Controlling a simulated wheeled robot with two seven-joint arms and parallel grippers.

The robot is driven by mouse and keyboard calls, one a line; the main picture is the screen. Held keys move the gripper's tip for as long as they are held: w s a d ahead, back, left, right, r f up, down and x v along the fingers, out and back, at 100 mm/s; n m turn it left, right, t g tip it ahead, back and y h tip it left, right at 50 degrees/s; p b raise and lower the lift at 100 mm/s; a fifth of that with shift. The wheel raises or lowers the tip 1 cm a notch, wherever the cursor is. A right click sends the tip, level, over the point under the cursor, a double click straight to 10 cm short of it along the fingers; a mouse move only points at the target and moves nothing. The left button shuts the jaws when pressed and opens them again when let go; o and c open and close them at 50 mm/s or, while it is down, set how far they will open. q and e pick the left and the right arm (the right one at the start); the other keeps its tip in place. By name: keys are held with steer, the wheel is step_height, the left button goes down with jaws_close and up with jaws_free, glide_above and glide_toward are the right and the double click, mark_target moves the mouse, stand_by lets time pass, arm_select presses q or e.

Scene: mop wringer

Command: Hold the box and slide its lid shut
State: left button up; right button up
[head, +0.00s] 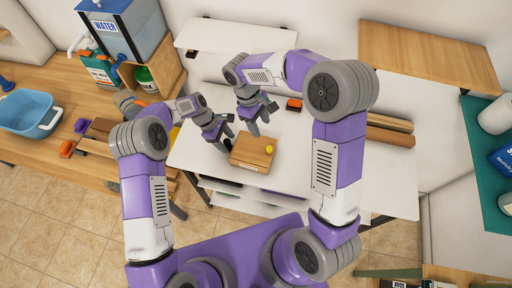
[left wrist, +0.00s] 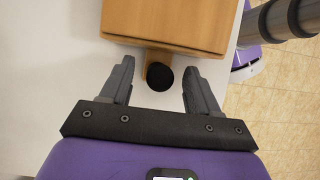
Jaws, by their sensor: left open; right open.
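The wooden box (head: 250,152) sits near the front edge of the white table, with a yellow knob (head: 270,150) on its top at the right. In the left wrist view the box (left wrist: 170,18) fills the top, and a short wooden handle with a black round end (left wrist: 160,77) sticks out from it. My left gripper (head: 229,142) is at the box's left side; its open fingers stand on either side of the black end, with gaps. My right gripper (head: 262,118) is open and empty behind the box. How far the lid is open cannot be told.
Wooden bars (head: 390,130) lie at the right back. A wooden bench with a blue basin (head: 28,115) stands at the left.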

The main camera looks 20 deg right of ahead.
arm_select(q)
steer(key=v, duration=1.2)
